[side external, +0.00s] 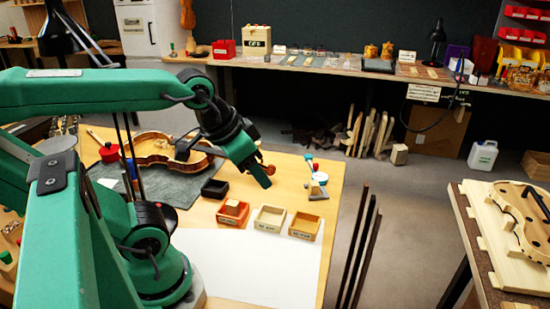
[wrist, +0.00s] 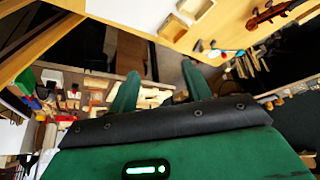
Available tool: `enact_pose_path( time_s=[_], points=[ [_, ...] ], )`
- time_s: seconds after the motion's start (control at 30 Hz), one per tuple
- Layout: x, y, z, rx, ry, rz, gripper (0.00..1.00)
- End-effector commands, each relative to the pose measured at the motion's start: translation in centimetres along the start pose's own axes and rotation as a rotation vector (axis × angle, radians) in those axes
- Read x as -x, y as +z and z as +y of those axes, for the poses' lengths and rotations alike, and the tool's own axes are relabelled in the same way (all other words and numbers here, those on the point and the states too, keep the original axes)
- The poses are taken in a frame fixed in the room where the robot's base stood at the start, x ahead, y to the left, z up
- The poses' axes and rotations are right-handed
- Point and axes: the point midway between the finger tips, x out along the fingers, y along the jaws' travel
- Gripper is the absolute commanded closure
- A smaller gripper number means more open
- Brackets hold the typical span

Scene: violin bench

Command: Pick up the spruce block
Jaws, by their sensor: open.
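My gripper (side external: 262,178) is above the wooden bench, its fingers pointing down to the right, beyond the small trays. In the wrist view my gripper (wrist: 160,70) shows two green fingers apart with nothing between them. A small pale wood block (side external: 233,207) sits in the orange-red tray (side external: 232,220); it may be the spruce block, but I cannot tell its wood. My gripper is above and to the right of it, not touching it. I cannot make out this block in the wrist view.
A cream tray (side external: 269,224) and a tan tray (side external: 304,232) stand right of the red one, with a black tray (side external: 214,188) behind. A violin body (side external: 160,150) lies on a dark mat (side external: 185,187). A small stand (side external: 316,185) is near the bench's right edge.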

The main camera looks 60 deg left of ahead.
Motion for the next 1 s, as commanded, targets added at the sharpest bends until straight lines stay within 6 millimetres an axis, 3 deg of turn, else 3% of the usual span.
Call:
enact_pose_path(
  time_s=[0.17,0.47,0.77,1.0],
  points=[
    [-0.3,-1.2,-0.3,-0.077,-0.005,-0.024,0.51],
    [-1.9,-5.3,-1.7,-0.363,-0.002,-0.103,0.51],
    [-5.0,-9.6,-3.8,-0.686,0.035,-0.186,0.51],
    [-8.5,-12.4,-5.8,-0.942,0.090,-0.247,0.51]
  ],
)
